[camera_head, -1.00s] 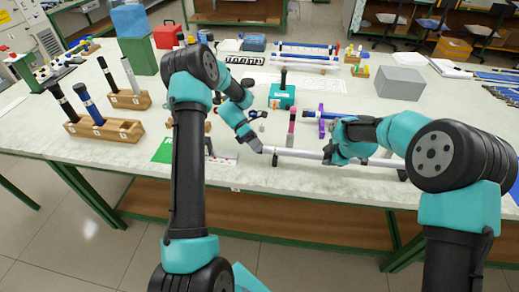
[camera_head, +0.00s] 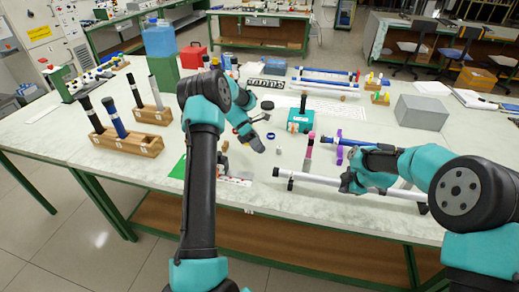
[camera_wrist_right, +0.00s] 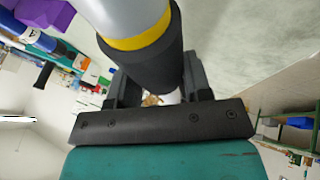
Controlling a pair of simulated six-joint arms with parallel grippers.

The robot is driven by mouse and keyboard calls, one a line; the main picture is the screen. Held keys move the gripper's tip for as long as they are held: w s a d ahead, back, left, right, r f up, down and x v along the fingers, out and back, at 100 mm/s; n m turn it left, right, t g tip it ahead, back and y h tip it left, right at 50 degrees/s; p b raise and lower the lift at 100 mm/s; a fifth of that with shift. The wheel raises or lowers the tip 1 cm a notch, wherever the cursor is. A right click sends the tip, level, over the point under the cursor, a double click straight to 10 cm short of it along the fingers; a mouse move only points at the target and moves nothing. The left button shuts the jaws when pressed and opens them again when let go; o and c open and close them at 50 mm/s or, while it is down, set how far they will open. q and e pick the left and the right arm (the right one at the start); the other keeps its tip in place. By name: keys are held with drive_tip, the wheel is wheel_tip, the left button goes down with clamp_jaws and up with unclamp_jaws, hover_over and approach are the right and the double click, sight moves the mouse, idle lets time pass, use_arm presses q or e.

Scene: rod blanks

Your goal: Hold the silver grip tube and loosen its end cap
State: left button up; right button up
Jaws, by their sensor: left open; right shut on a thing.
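The silver grip tube (camera_head: 318,180) lies roughly level along the front of the table, over small dark supports. My right gripper (camera_head: 350,181) is shut around its middle. In the right wrist view the tube (camera_wrist_right: 118,14) shows a yellow band and a black section, which sits between the fingers (camera_wrist_right: 152,90). The tube's left end, with a small dark tip (camera_head: 276,172), is free of any gripper. I cannot tell whether the cap is loose. My left gripper (camera_head: 257,146) is open and empty, behind and left of that end, apart from it.
A teal block (camera_head: 301,121) with a dark post stands behind the tube. A pink and black upright piece (camera_head: 309,152) and a purple holder (camera_head: 340,152) stand close behind it. Wooden racks (camera_head: 126,140) are at left, a grey box (camera_head: 421,112) at back right.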

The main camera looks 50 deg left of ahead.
drive_tip(key=shift+f, duration=0.55)
drive_tip(key=o, duration=1)
drive_tip(key=v, duration=1.2)
